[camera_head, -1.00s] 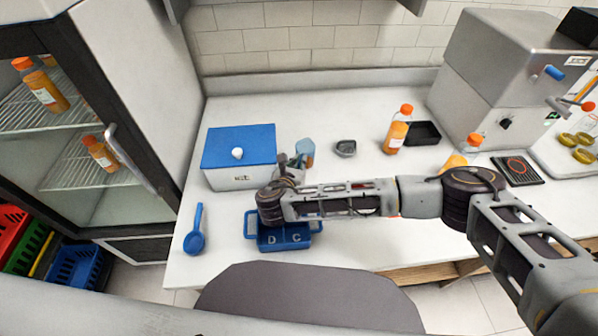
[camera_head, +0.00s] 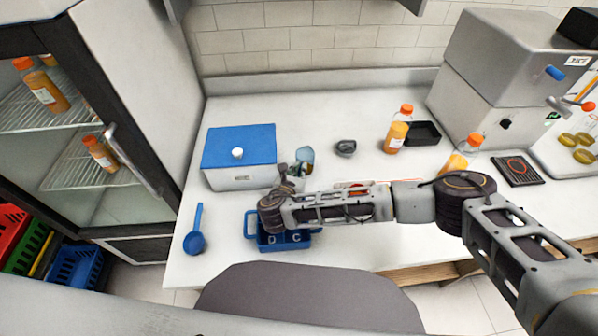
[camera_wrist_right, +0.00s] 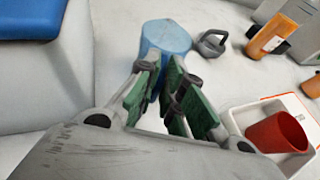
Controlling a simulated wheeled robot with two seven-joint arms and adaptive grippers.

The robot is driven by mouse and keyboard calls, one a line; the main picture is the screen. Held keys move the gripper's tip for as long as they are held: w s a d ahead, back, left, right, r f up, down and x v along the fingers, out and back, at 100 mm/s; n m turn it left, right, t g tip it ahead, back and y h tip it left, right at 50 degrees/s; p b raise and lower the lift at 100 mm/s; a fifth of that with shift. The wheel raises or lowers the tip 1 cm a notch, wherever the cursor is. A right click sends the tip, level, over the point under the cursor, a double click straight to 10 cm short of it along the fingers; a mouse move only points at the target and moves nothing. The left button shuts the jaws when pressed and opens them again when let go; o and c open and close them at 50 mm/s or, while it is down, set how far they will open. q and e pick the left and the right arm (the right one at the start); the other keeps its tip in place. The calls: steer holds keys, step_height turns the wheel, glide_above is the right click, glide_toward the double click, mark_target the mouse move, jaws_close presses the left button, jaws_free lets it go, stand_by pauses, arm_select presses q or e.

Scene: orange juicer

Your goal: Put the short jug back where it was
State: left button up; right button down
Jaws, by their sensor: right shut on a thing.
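The short jug, a light blue cylinder (camera_head: 305,154), shows just beyond my right gripper (camera_head: 292,175) in the head view. In the right wrist view the blue jug (camera_wrist_right: 166,36) is at the fingertips of my right gripper (camera_wrist_right: 162,72), between the green pads. The gripper is shut on it. The fingers hide part of the jug, and I cannot tell whether its base touches the counter. My left gripper is not in view.
A white box with a blue lid (camera_head: 238,148) stands left of the jug. A small dark grey item (camera_head: 345,148) sits to its right. A blue tray (camera_head: 268,243) lies below my right wrist. Orange bottles (camera_head: 397,132) stand farther right. A red cup (camera_wrist_right: 279,134) shows in the right wrist view.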

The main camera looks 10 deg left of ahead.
steer(key=shift+f, duration=0.1)
steer(key=c, duration=1.5)
jaws_free()
steer(key=shift+c, duration=0.2)
steer(key=v, duration=1.2)
